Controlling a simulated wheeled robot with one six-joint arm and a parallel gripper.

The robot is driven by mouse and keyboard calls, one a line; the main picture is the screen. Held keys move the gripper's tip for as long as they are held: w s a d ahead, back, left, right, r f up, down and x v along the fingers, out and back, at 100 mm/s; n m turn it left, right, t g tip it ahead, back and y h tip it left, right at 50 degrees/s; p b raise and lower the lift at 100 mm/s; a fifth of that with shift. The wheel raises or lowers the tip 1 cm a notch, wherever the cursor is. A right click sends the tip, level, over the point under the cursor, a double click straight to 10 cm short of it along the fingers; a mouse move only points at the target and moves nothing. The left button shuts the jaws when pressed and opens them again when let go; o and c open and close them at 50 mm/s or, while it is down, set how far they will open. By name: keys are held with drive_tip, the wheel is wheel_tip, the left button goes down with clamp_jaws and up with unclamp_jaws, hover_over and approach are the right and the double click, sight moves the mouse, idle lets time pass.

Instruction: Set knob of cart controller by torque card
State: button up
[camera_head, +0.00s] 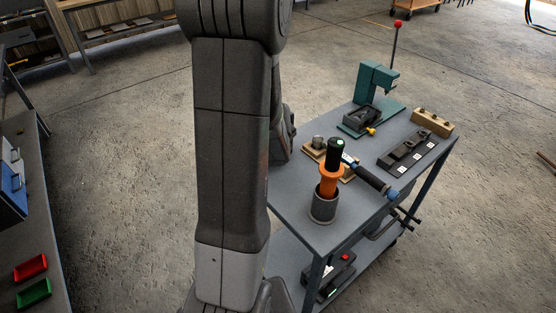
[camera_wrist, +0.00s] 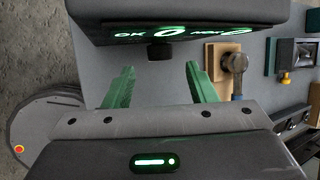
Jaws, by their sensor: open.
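In the wrist view my gripper (camera_wrist: 160,80) is open and empty, its two green fingers spread apart. Beyond the fingertips is a dark box with a lit green display (camera_wrist: 180,30) reading OK 0 and NOK 0; it looks like the cart controller. A small black knob-like part (camera_wrist: 159,52) shows at its lower edge, between the finger lines and apart from both fingers. Its setting cannot be read. In the head view my arm hides my gripper and this box. I cannot make out a torque card for certain.
The cart top (camera_head: 300,205) carries an orange-black driver (camera_head: 330,180) in a grey cup (camera_head: 324,207), a blue-ended wrench (camera_head: 372,181), a green press (camera_head: 373,82), a dark rack (camera_head: 410,151) and a wooden block (camera_head: 432,122). A wooden board (camera_wrist: 217,72) with a metal part lies right of my fingers.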

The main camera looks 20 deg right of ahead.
drive_tip(key=b+x, duration=0.2)
drive_tip(key=x, duration=0.3)
drive_tip(key=shift+w, duration=0.1)
drive_tip(key=c, duration=1)
drive_tip(key=shift+o, duration=0.2)
drive_tip(key=shift+r, duration=0.1)
drive_tip(key=shift+r+p, duration=0.15)
drive_tip(key=shift+p, duration=0.6)
